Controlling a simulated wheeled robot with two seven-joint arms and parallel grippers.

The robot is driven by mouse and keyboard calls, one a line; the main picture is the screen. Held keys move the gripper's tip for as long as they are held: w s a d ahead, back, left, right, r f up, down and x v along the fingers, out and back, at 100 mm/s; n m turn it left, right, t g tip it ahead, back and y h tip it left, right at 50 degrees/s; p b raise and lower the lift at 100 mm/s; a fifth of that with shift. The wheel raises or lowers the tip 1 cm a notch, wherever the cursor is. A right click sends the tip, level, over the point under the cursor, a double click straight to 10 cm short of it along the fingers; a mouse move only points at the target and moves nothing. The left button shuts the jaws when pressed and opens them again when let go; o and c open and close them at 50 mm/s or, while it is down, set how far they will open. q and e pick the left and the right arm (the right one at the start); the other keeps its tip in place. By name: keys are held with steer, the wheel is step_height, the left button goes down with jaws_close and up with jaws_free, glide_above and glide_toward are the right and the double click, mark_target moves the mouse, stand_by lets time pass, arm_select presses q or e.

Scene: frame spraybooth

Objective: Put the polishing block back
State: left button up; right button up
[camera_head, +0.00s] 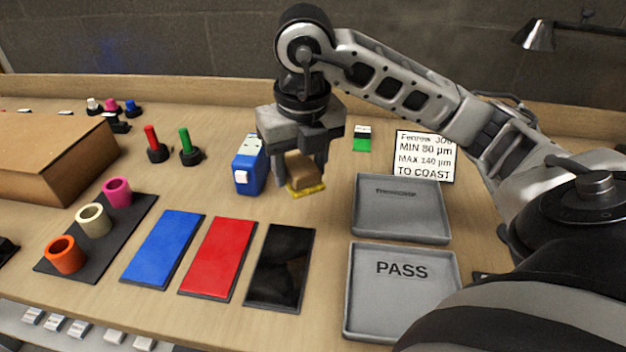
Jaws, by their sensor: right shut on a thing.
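The polishing block (303,175) is brown with a yellow underside. My right gripper (301,170) points down and is shut on it, with a finger on either side. The block is at or just above the bench top, right of a blue gauge-like device (248,170) and behind the black panel (281,266). I cannot tell whether it touches the wood. My left gripper is not in view.
Two grey trays, one (402,208) behind one marked PASS (402,333), lie to the right. Blue (163,248) and red (219,258) panels lie in front, left of the black one. A sign (425,156) stands behind the trays. A cardboard box (52,150) is at left.

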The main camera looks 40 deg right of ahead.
steer(key=shift+d+m, duration=0.35)
steer(key=shift+m, duration=0.65)
steer(key=shift+w+d+f, duration=0.1)
steer(key=shift+w+d, duration=0.1)
steer(key=shift+d, duration=0.1)
steer(key=w+d+f, duration=0.4)
steer(key=w+d+f+p, duration=0.1)
steer(key=w+d+f, duration=0.3)
steer(key=d, duration=0.1)
steer(key=shift+w+f+p, duration=0.1)
steer(key=shift+f+p, duration=0.1)
steer(key=shift+p, duration=0.1)
steer(key=shift+w+d+f, duration=0.15)
steer(key=shift+d+f, duration=0.05)
steer(key=shift+f, duration=0.2)
steer(key=shift+w+d+f, duration=0.15)
steer(key=shift+d+f, duration=0.05)
steer(key=shift+f, duration=1.55)
steer(key=shift+f, duration=0.1)
steer(key=o, duration=1)
steer(key=shift+o, duration=0.2)
